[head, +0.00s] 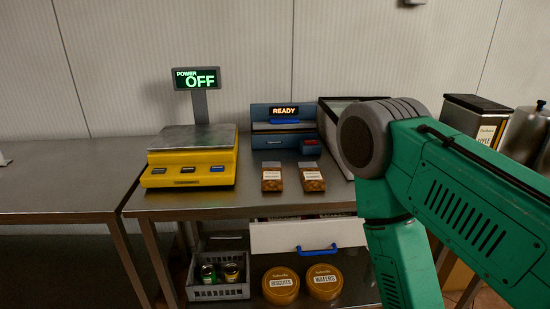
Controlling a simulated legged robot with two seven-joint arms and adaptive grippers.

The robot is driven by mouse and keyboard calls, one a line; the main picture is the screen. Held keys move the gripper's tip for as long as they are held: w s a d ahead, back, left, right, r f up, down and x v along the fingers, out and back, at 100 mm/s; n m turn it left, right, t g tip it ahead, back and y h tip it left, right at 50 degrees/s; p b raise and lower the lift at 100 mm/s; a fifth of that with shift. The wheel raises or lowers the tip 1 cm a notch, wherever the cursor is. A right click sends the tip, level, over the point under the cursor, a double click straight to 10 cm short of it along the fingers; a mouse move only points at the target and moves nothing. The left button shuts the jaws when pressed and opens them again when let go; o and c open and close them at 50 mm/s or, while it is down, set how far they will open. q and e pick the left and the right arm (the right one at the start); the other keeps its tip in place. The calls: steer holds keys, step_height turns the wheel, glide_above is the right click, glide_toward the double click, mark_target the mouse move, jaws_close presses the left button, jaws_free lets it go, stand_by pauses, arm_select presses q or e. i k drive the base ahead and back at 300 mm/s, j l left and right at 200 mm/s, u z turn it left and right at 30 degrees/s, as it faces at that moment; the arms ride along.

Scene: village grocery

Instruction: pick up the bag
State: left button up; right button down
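Two small bags with brown contents and pale labels stand side by side on the metal counter (220,204), the left bag (272,179) and the right bag (312,178). They are a small gap apart, and the label text is too small to read. My green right arm comes in from the right, bends at a grey joint to the right of the bags, and runs down out of the picture. Its gripper is out of view. My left arm and gripper are not in view. Nothing is touching either bag.
A yellow scale (190,160) with an OFF display (196,78) stands left of the bags. A blue READY machine (283,128) and a tray (335,112) stand behind. Below are a drawer (290,239), a crate (219,292) and round tubs (281,285). The left counter (60,190) is mostly clear.

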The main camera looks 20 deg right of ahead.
mark_target(272, 176)
steer(key=i+l+z, duration=0.2)
steer(key=i+l, duration=0.25)
steer(key=i+l+z, duration=0.25)
steer(key=i, duration=0.3)
steer(key=l, duration=0.05)
